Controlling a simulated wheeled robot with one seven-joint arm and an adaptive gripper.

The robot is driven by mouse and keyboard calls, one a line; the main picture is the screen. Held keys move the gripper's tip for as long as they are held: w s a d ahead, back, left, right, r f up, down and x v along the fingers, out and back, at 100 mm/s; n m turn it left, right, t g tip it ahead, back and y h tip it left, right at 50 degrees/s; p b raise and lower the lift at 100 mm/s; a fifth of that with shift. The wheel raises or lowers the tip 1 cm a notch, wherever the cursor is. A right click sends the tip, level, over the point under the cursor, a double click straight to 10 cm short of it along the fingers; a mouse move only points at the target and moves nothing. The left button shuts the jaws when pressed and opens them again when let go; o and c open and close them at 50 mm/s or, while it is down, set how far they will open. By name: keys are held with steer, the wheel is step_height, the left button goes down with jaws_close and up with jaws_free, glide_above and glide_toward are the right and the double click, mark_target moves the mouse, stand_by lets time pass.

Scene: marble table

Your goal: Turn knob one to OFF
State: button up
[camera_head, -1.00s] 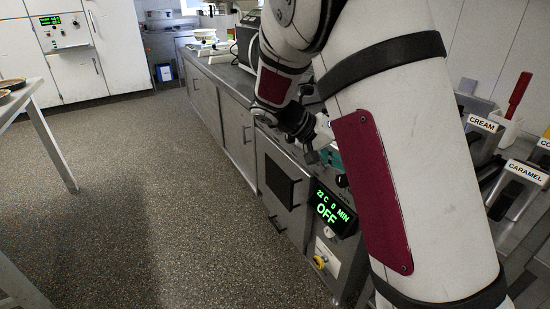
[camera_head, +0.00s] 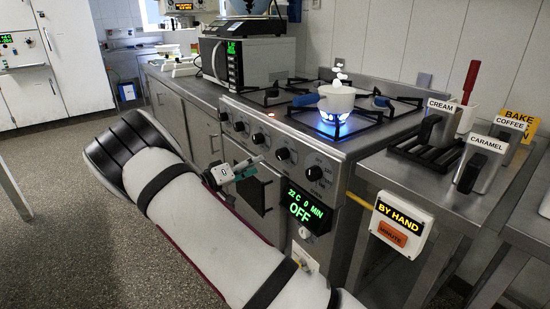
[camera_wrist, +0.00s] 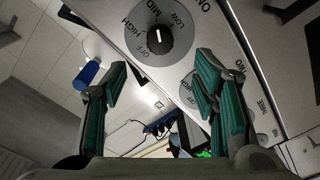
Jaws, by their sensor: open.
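In the wrist view, a black stove knob (camera_wrist: 168,42) sits on a grey dial marked HIGH, MID and LOW. Its white mark points towards MID, and a partly cut-off label starting "ON" is beside it. Another dial (camera_wrist: 189,88) near a TWO label is partly behind my right finger. My gripper (camera_wrist: 165,72) is open and empty, with its green-padded fingers either side of the view below the knob, apart from it. In the head view my gripper (camera_head: 238,172) is just in front of the stove's row of knobs (camera_head: 258,138). I cannot tell which knob there matches the wrist view.
A pot (camera_head: 336,98) stands over a lit blue flame on the stove. The oven display (camera_head: 306,208) reads OFF. A BY HAND box (camera_head: 400,222) and sauce dispensers (camera_head: 480,160) are at the right. A microwave (camera_head: 248,62) stands behind. The floor (camera_head: 75,210) at left is free.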

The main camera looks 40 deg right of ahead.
mark_target(278, 155)
steer(key=d, duration=0.6)
steer(key=d+b, duration=0.1)
steer(key=d, duration=0.3)
steer(key=shift+w+d, duration=0.1)
steer(key=shift+w, duration=0.3)
steer(key=c, duration=1.2)
steer(key=shift+o, duration=0.2)
